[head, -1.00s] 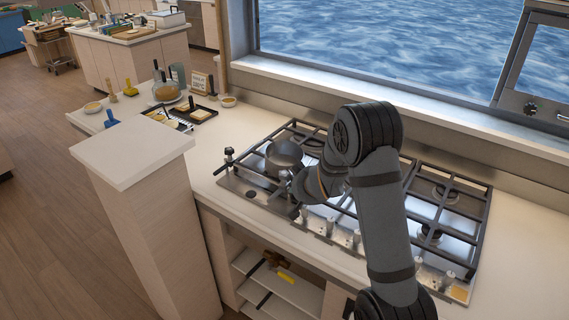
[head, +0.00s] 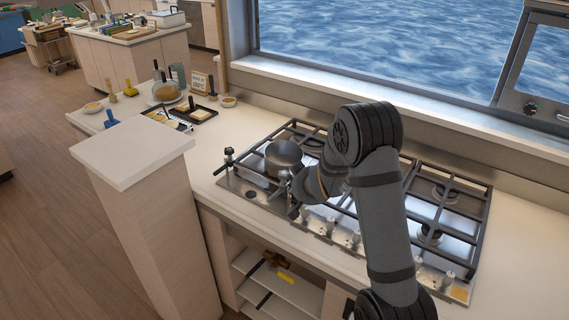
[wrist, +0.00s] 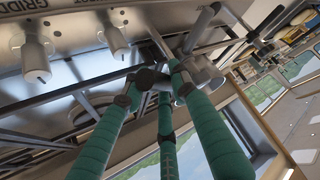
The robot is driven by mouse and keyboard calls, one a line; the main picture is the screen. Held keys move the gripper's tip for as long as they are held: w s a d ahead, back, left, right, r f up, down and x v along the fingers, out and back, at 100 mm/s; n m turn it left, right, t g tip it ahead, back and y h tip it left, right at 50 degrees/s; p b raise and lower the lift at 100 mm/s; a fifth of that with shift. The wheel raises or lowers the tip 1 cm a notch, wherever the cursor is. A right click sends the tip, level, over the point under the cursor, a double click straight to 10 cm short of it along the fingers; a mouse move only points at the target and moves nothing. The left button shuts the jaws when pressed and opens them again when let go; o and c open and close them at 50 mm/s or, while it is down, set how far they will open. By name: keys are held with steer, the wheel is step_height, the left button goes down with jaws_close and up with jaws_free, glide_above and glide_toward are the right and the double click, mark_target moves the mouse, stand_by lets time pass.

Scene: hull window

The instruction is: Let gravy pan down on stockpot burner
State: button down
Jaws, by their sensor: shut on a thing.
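The gravy pan (head: 284,155) is a small round metal pan at the left part of the gas hob (head: 262,203). It looks upright, at the level of the black grates; whether its base touches them I cannot tell. My gripper (wrist: 153,82) has green fingers that come together in the wrist view. It is shut on the pan's handle, on the near side of the pan, with the grip partly hidden by my wrist in the head view. The burner under the pan is hidden, and I cannot read which burner is the stockpot burner.
Knobs (wrist: 35,60) line the hob's front. A black-tipped fitting (head: 229,152) stands at its left edge. Grates (head: 447,195) at the right look empty. A pale pillar (head: 140,160) stands at left front. Trays and tools crowd the counter behind it; a window sill runs along the back.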

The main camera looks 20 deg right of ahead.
steer(key=shift+s+a+f+b, duration=0.15)
steer(key=shift+f+b, duration=0.2)
steer(key=shift+b, duration=0.25)
stand_by(0.6)
steer(key=c, duration=1.8)
jaws_free()
steer(key=shift+c, duration=0.2)
steer(key=o, duration=0.3)
steer(key=shift+r, duration=0.1)
steer(key=shift+r, duration=0.1)
steer(key=shift+r, duration=0.1)
steer(key=shift+v, duration=1.45)
steer(key=shift+o, duration=1.2)
